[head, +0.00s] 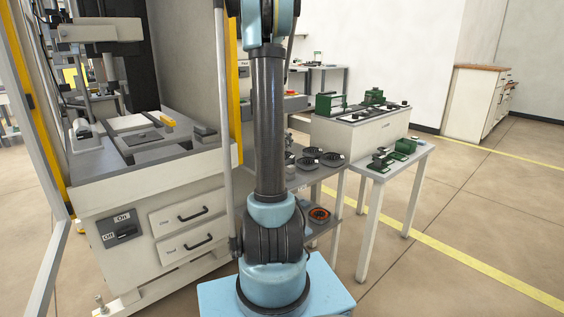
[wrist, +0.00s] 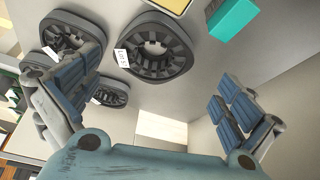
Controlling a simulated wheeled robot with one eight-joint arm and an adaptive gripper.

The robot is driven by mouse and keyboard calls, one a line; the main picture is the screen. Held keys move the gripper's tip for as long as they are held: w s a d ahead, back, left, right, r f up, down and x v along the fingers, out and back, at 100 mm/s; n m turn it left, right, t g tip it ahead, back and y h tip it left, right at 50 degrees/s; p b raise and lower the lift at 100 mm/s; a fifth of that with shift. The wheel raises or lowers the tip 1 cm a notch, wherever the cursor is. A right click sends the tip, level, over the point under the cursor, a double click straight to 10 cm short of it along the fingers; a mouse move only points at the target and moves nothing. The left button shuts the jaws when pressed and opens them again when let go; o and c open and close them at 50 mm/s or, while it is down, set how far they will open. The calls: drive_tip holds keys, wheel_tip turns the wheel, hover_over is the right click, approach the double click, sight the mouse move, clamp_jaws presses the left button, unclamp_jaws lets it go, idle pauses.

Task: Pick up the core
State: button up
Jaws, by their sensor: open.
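Several dark grey ring-shaped cores with slotted inner rims lie on a light surface in the wrist view. The nearest to the centre, a core (wrist: 186,52) with a white tag, is at the upper middle. Two more cores are at the left (wrist: 72,27) and lower left (wrist: 118,92), the latter partly behind my left finger. My gripper (wrist: 152,98) is open and empty, its blue padded fingers spread wide below the central core and not touching it. In the head view, cores (head: 332,160) sit on a small grey table; my gripper is hidden there.
A teal box (wrist: 233,18) lies right of the central core. In the head view, a large machine (head: 150,190) with an open front stands at left. A white bench (head: 352,142) with green devices is at right. A red-orange ring (head: 319,214) lies on a lower shelf.

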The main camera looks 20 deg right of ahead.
drive_tip(key=shift+x, duration=3.2)
drive_tip(key=shift+s+a, duration=0.15)
drive_tip(key=c, duration=1.5)
